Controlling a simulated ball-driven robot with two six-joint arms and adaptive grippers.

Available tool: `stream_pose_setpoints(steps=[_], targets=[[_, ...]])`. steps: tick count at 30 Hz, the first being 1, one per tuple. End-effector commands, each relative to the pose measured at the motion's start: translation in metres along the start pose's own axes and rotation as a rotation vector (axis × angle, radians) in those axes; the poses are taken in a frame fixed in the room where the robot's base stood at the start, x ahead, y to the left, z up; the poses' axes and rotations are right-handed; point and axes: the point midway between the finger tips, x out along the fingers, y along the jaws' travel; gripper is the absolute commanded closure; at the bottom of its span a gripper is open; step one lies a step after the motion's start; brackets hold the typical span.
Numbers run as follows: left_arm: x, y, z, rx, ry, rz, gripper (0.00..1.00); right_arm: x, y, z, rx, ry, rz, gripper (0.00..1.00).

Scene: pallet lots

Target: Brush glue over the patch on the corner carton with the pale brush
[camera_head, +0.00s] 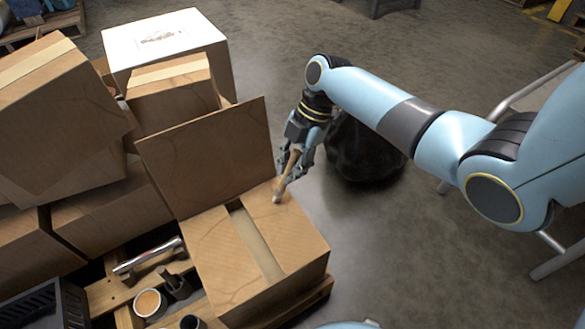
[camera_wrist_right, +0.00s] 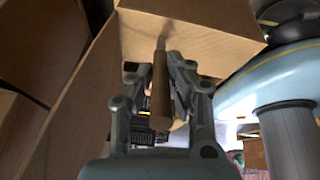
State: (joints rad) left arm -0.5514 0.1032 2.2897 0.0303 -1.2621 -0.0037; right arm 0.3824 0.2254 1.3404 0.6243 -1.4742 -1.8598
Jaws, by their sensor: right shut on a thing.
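The corner carton (camera_head: 225,262) stands at the front right of the pallet, with a raised flap (camera_head: 207,155) behind its top. My right gripper (camera_head: 293,166) is shut on the pale brush (camera_head: 281,187), just right of the flap. The brush points down, its tip at the far right part of the carton top; I cannot tell if it touches. In the right wrist view the brush (camera_wrist_right: 160,90) stands between the fingers (camera_wrist_right: 158,100), its tip against the view of the carton (camera_wrist_right: 205,33). A distinct patch cannot be made out. My left gripper is not in view.
A white cup (camera_head: 149,303) with tan contents, a dark clamp-like item (camera_head: 177,284) and a metal-barred tool (camera_head: 147,255) lie left of the carton. A black crate (camera_head: 45,308) is at bottom left. More cartons (camera_head: 170,45) stack behind. Floor right of the pallet is partly clear.

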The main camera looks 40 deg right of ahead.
Motion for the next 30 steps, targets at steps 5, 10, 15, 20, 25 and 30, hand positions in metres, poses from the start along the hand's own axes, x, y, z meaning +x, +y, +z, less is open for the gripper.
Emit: stream_pose_setpoints(steps=[5,10,15,20,25,30], targets=[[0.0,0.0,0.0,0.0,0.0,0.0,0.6,0.0,0.0,0.0,0.0,0.0,0.0,1.0],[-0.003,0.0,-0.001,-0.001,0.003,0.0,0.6,-0.001,-0.004,-0.001,0.0,0.0,0.0,1.0],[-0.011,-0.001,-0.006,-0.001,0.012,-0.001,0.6,-0.001,-0.013,-0.004,0.0,0.0,0.0,1.0],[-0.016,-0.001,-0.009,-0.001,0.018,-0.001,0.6,0.0,-0.022,-0.006,0.0,0.0,0.001,1.0],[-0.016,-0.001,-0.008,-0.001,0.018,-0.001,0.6,0.002,-0.025,-0.006,0.0,0.0,0.0,1.0],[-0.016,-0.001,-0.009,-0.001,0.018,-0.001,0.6,0.002,-0.025,-0.006,0.001,0.0,-0.001,1.0]])
